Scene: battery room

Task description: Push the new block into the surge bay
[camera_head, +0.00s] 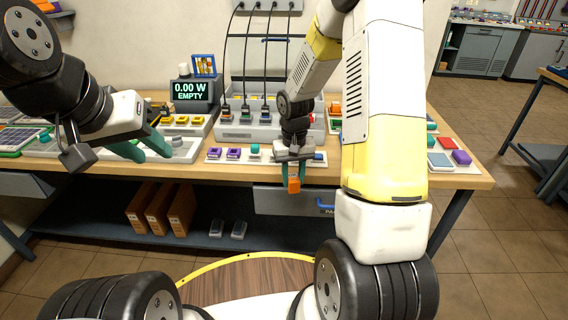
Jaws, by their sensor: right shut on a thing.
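My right gripper (294,184) is shut on an orange block (294,186), which it holds in front of the bench's front edge. My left gripper (155,154) is open and empty above the left part of the bench, over a pale tray (185,150). A grey unit (240,130) with several plugs and cables stands behind the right gripper, partly hidden by my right arm. I cannot tell which opening is the surge bay.
A pale strip (222,161) with purple and teal blocks lies near the wooden bench's front edge (460,181). A meter (190,90) reads 0.00 W EMPTY. Below, a shelf (100,232) holds brown binders (160,208). A drawer (280,201) sits under the bench. Coloured blocks (461,157) lie at right.

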